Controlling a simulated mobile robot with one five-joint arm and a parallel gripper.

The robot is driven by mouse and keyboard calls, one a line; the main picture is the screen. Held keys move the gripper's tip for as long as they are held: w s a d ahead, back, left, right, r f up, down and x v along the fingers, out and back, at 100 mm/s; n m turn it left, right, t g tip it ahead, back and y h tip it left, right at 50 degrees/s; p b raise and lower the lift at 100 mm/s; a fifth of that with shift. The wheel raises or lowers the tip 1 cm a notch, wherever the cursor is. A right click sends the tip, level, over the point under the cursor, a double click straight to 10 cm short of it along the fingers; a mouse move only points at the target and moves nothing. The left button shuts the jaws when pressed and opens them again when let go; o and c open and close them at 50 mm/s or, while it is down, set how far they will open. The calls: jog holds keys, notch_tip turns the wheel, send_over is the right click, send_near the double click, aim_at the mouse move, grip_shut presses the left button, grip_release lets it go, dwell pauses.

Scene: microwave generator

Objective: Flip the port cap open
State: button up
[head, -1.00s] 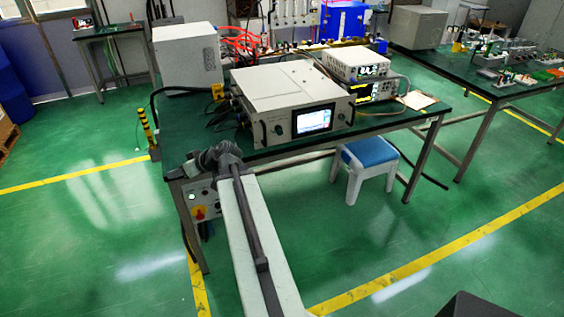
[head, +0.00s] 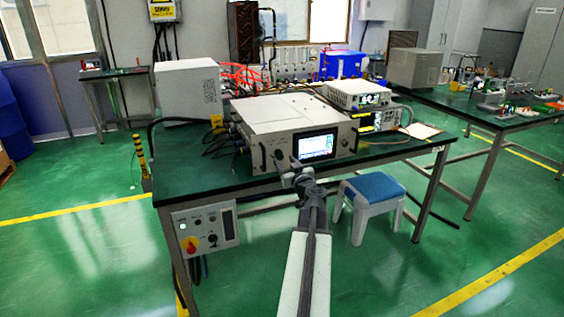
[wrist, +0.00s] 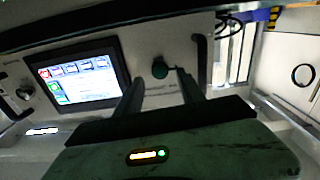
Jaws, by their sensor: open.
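The microwave generator (head: 290,122) is a pale box on the green table, its lit screen (head: 315,145) facing me. The screen also shows at left in the wrist view (wrist: 82,78). Contact cannot be told. In the head view my gripper (head: 297,170) is in front of the generator's front.
The green table (head: 190,180) has a control box (head: 205,230) with a red switch under its left end. A blue-topped stool (head: 372,188) stands right of my arm. Instruments (head: 365,105) stand beside the generator. A dark handle (wrist: 199,62) juts from the panel near my fingers.

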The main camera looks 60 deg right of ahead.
aim_at(281, 157)
jog(key=x, duration=0.3)
